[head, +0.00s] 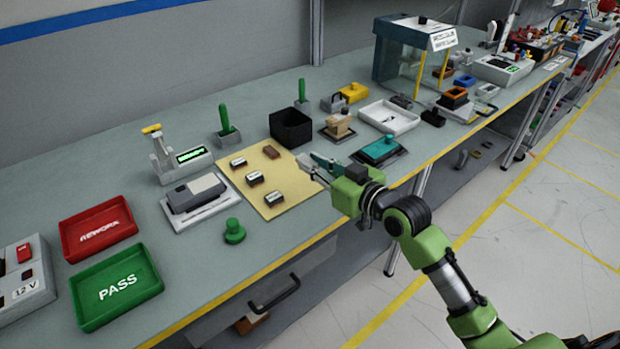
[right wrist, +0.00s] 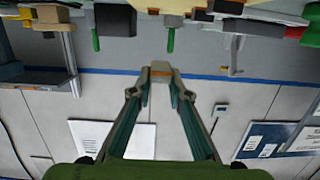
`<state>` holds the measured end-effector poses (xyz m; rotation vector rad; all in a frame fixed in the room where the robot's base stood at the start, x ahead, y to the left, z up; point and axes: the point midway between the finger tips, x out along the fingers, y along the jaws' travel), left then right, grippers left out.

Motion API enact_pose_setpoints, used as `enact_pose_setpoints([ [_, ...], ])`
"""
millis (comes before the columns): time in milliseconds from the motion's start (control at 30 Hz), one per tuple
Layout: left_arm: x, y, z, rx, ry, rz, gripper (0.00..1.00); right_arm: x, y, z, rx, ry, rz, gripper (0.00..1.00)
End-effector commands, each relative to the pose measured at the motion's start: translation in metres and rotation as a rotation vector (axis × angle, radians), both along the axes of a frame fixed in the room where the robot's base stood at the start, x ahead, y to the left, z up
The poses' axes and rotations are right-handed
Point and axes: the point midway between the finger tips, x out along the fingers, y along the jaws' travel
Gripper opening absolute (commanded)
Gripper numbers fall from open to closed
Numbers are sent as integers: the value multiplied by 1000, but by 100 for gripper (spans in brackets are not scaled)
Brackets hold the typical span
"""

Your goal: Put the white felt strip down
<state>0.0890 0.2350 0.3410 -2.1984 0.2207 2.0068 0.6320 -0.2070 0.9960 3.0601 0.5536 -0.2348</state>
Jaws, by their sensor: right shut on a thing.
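My right gripper (head: 311,165) reaches in from the right, over the right edge of the tan mat (head: 270,208). It also shows in the right wrist view (right wrist: 160,82), with its two fingers closing together on a small pale thing (right wrist: 160,68). This looks like the white felt strip, with an orange-tan band near the fingertips. In the head view the strip is too small to tell apart clearly from the fingertips. Several small dark blocks with white labels (head: 255,178) and a brown block (head: 271,151) sit on the mat. My left gripper is not in view.
A black open bin (head: 291,128) stands behind the mat. A teal-topped device (head: 380,149) lies to the right, near the front edge. A white tray (head: 388,117) is further back. Red (head: 98,228) and green (head: 117,286) trays are at left.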

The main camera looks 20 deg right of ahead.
Motion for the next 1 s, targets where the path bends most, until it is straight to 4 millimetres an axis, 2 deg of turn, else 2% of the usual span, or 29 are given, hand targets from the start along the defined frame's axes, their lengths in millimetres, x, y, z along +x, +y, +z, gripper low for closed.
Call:
enact_pose_setpoints([
  [33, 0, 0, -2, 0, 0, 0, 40, 9, -3, -14, 0, 5, 0, 7],
  [100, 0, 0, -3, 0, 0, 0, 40, 19, -7, -27, -2, 5, -1, 7],
  [233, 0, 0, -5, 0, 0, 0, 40, 33, -11, -44, -2, 1, -1, 7],
  [467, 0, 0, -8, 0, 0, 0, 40, 45, -15, -60, 0, 1, -1, 7],
  [633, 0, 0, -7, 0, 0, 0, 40, 45, -15, -84, -1, 3, 0, 7],
  [1000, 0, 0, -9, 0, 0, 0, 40, 44, -15, -91, -1, 0, 0, 7],
])
